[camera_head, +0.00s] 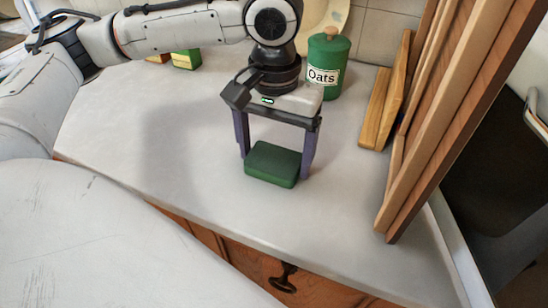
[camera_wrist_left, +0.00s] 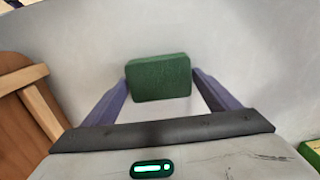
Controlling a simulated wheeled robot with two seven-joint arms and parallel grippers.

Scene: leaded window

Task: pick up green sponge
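The green sponge (camera_head: 273,164) lies flat on the white counter, close to its front edge. My left gripper (camera_head: 275,168) points down over it, with its two purple fingers spread wide on either side of the sponge. In the left wrist view the sponge (camera_wrist_left: 159,78) sits between and just beyond the fingertips of the left gripper (camera_wrist_left: 158,82), with gaps on both sides. The fingers do not appear to touch it. My right gripper is in neither view.
A green "Oats" canister (camera_head: 325,66) stands behind the gripper. Wooden boards (camera_head: 384,108) and a tall wooden panel (camera_head: 458,110) stand to the right. A small green and yellow box (camera_head: 186,60) is at the back left. The counter (camera_head: 180,140) left of the sponge is clear.

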